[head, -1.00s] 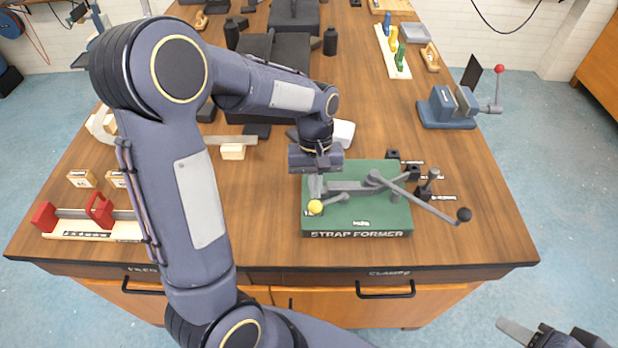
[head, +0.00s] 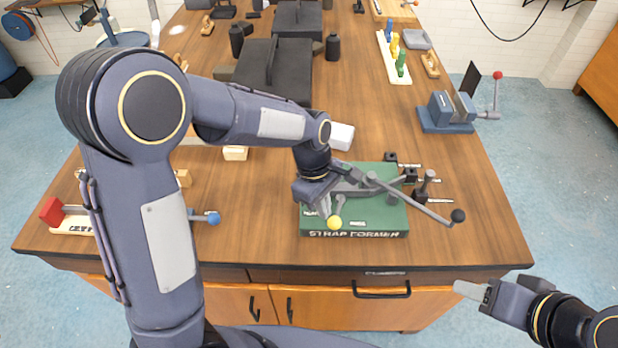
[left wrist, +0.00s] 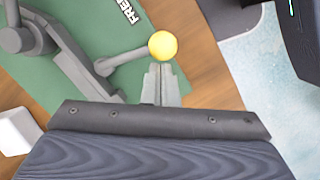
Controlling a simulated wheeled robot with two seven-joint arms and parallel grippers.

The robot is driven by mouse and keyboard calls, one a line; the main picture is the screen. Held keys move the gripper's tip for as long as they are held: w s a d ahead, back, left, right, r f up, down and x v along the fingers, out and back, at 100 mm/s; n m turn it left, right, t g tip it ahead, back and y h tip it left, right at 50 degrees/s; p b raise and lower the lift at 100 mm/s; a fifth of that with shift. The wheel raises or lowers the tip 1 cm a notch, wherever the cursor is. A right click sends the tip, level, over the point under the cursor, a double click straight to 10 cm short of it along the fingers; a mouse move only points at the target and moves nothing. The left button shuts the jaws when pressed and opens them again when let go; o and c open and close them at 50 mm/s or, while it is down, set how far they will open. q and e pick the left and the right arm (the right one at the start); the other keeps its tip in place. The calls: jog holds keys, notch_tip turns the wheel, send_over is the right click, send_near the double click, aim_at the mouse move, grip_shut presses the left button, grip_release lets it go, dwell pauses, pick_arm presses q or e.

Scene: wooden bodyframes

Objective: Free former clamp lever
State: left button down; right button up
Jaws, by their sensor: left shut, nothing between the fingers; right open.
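The green strap former (head: 352,233) sits near the front edge of the bench. Its short clamp lever ends in a yellow ball knob (head: 334,222), which lies over the front of the base; the knob also shows in the left wrist view (left wrist: 163,45). My left gripper (head: 326,206) is shut and empty, its fingertips right beside the knob; I cannot tell whether they touch. In the left wrist view the fingers (left wrist: 160,82) point at the knob. A long lever with a black knob (head: 458,216) reaches right. My right gripper (head: 472,290) is open and empty, off the bench's front right.
A blue vise (head: 447,108) stands at the right edge. Small black blocks (head: 411,175) lie beside the former. A white block (head: 341,136) sits behind it. A fixture with a red end block (head: 51,212) is at front left. Bench right of the former is mostly clear.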

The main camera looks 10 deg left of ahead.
pick_arm(q)
jog(key=shift+s+d, duration=0.2)
jog(key=shift+d, duration=0.2)
dwell(0.4)
jog(key=a, duration=0.1)
jog(key=w+a+r, duration=0.1)
jog(key=w+a+r+p, duration=0.1)
jog(key=a, duration=0.1)
jog(key=shift+a+r, duration=0.1)
jog(key=s+v, duration=0.1)
jog(key=v, duration=0.7)
jog(key=shift+w+r+b, duration=0.3)
jog(key=shift+b, duration=0.1)
